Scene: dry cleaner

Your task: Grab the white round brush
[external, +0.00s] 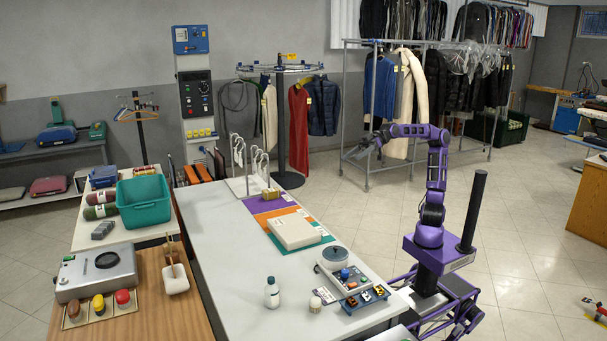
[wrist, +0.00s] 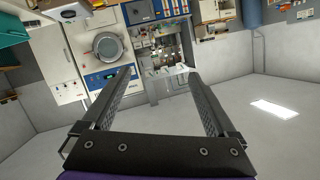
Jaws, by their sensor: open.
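I cannot make out a white round brush for certain. A small white round item (external: 315,304) stands on the long table (external: 215,235) near its front, right of a white bottle (external: 272,292). A white pot (external: 175,279) with an upright stick handle stands on the wooden counter at the left. My gripper (external: 364,151) is raised in the air to the right of the long table, well apart from these items. In the wrist view my gripper (wrist: 159,74) is open with nothing between its fingers. None of these small items shows clearly there.
A scale-like device (external: 342,272), a blue tray (external: 363,299) and a pale flat box (external: 295,230) are on the long table. A teal crate (external: 144,201) stands at the left. A clothes rack is behind my arm. The wrist view shows a front-loading machine (wrist: 108,46) and open floor.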

